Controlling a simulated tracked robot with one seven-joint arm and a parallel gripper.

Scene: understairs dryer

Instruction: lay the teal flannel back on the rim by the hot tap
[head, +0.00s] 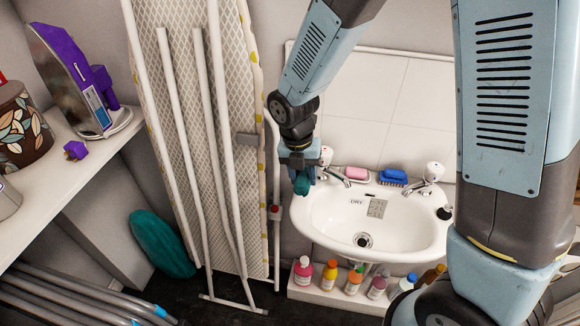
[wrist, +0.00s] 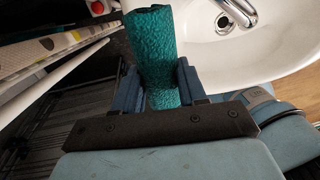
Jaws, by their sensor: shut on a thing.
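My gripper (wrist: 160,87) is shut on the teal flannel (wrist: 153,48), which looks like a rolled or folded cloth between the two blue fingers in the wrist view. In the head view the flannel (head: 302,184) hangs below my gripper, at the left back rim of the white basin (head: 320,232). I cannot tell whether it touches the rim. A tap with a red-marked top (head: 327,156) stands just right of my gripper, partly hidden by it. The other tap (head: 430,176) is at the right back of the basin.
A pink soap (head: 356,174) and a blue brush (head: 393,177) lie behind the basin between the taps. Several bottles (head: 330,274) stand on a ledge below. An ironing board (head: 200,130) leans close on the left.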

